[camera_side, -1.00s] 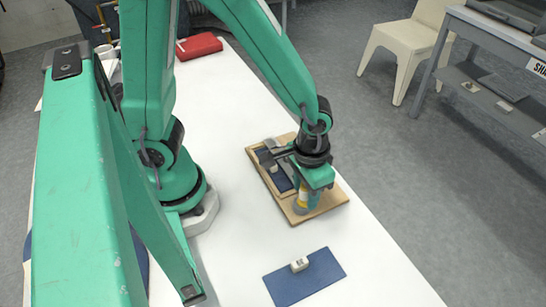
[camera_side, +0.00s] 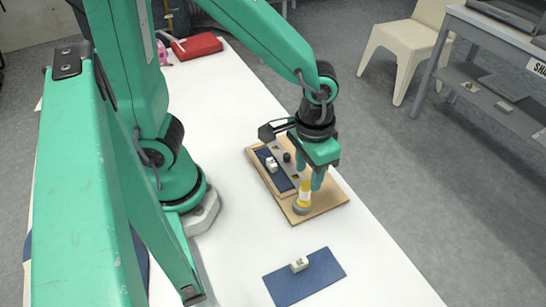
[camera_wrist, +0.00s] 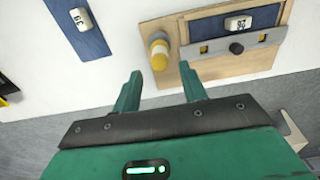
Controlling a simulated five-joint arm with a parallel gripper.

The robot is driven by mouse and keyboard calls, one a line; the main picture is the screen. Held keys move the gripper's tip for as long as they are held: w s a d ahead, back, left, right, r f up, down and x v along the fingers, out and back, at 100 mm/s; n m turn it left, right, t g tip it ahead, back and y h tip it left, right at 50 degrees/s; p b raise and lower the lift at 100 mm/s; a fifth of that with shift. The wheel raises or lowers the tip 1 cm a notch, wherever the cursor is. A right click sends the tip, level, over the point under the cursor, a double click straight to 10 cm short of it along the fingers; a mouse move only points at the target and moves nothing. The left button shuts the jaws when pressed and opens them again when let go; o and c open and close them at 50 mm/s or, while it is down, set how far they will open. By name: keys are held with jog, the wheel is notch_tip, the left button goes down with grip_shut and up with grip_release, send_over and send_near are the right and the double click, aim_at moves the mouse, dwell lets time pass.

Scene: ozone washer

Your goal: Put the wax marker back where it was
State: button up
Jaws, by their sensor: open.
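The wax marker (camera_side: 304,191), yellow with a pale band, stands upright at the near corner of the wooden board (camera_side: 328,199). A grey ring or base (camera_side: 300,208) shows around its foot. In the wrist view the marker (camera_wrist: 159,51) is seen from above, at the board's left edge. My gripper (camera_side: 312,185) is above the marker, fingers pointing down. In the wrist view my gripper (camera_wrist: 160,72) has its fingers apart with nothing held between them, and the marker shows beyond the gap. I cannot tell the exact height between fingertips and marker.
The board also bears a blue inset with a numbered white block (camera_wrist: 238,22) and a grey metal bar with a dark knob (camera_wrist: 236,48). A blue mat (camera_side: 290,285) with another numbered block (camera_side: 299,264) lies nearby. A red case (camera_side: 197,46) lies farther back. White tabletop between is clear.

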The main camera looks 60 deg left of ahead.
aim_at(306, 183)
notch_tip(306, 183, up, 6)
dwell(0.4)
jog(key=shift+r, duration=0.1)
jog(key=shift+a+r, duration=0.1)
dwell(0.4)
jog(key=s+a+r+t, duration=0.2)
jog(key=a+r+t, duration=0.3)
jog(key=a, duration=0.7)
notch_tip(306, 183, up, 2)
jog(key=shift+s+a+r+t, duration=0.15)
jog(key=shift+s+r+t, duration=0.15)
jog(key=shift+s, duration=0.1)
